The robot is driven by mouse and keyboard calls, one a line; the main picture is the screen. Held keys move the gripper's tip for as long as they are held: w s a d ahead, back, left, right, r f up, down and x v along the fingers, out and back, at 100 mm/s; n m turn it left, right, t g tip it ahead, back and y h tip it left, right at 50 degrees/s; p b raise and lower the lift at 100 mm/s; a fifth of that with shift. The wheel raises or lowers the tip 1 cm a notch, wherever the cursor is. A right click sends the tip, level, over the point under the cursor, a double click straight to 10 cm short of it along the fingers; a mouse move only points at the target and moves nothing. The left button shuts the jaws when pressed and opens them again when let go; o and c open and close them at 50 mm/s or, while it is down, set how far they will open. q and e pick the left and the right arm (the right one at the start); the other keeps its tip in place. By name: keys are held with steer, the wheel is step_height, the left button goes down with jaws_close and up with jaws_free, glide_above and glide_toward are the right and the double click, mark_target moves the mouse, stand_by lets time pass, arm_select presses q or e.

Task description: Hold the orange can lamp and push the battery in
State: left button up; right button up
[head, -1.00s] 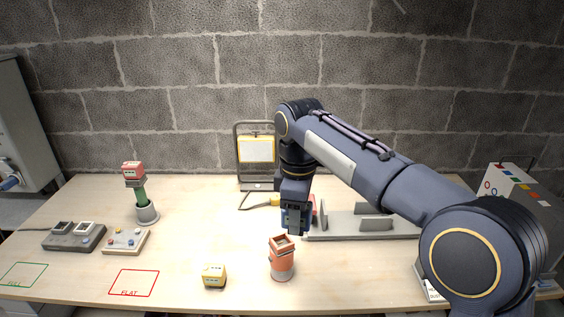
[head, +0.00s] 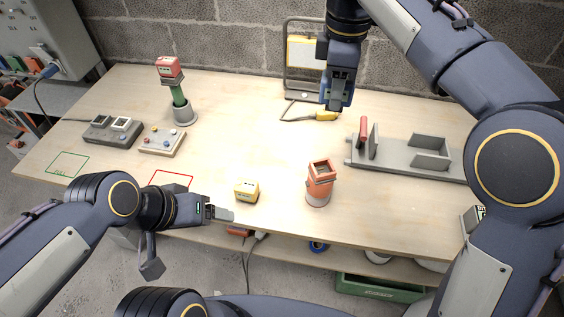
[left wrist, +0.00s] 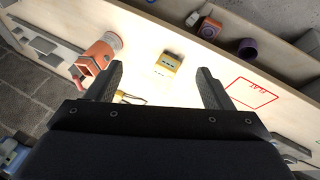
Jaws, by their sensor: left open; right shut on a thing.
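The orange can lamp (head: 318,188) stands upright on the bench with its square top socket open and empty. It also shows in the left wrist view (left wrist: 97,56). A yellow battery block (head: 246,191) sits on the bench to its left, apart from it. In the left wrist view the yellow block (left wrist: 168,63) shows between and beyond the open fingers of my left gripper (left wrist: 160,82). In the head view my left gripper (head: 222,214) is just left of the block. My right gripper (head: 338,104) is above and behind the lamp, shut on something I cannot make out.
A green lamp with a red block (head: 170,68) stands at the back left. A charger (head: 112,130), a button box (head: 161,142) and a red FLAT outline (head: 172,179) are on the left. A grey fixture (head: 400,165) lies right; a work light (head: 303,60) stands behind.

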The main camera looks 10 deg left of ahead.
mark_target(312, 172)
arm_select(q)
steer(key=w+d+f+n+g+h, duration=0.2)
steer(key=w+d+f+n+g, duration=0.15)
steer(key=f, duration=0.35)
steer(key=w+d+f+n+g+h, duration=0.2)
steer(key=d+f+n, duration=0.15)
steer(key=f, duration=0.45)
steer(key=w+d+n+t+h, duration=0.1)
steer(key=w+d+n+h, duration=0.1)
steer(key=w+d+r+n+t+h, duration=0.1)
steer(key=w+d+n+h, duration=0.1)
steer(key=n, duration=0.1)
steer(key=w+d+r+n+t+h, duration=0.1)
steer(key=w+d+n+h, duration=0.1)
steer(key=n, duration=0.1)
steer(key=shift+w+t+h, duration=0.2)
steer(key=shift+t+h, duration=0.15)
steer(key=shift+h, duration=0.05)
steer(key=w+a+r+n+t+h, duration=0.2)
steer(key=w+a+r+n+t, duration=0.15)
steer(key=w+n+t, duration=0.2)
steer(key=x, duration=1.2)
steer(key=shift+d, duration=0.2)
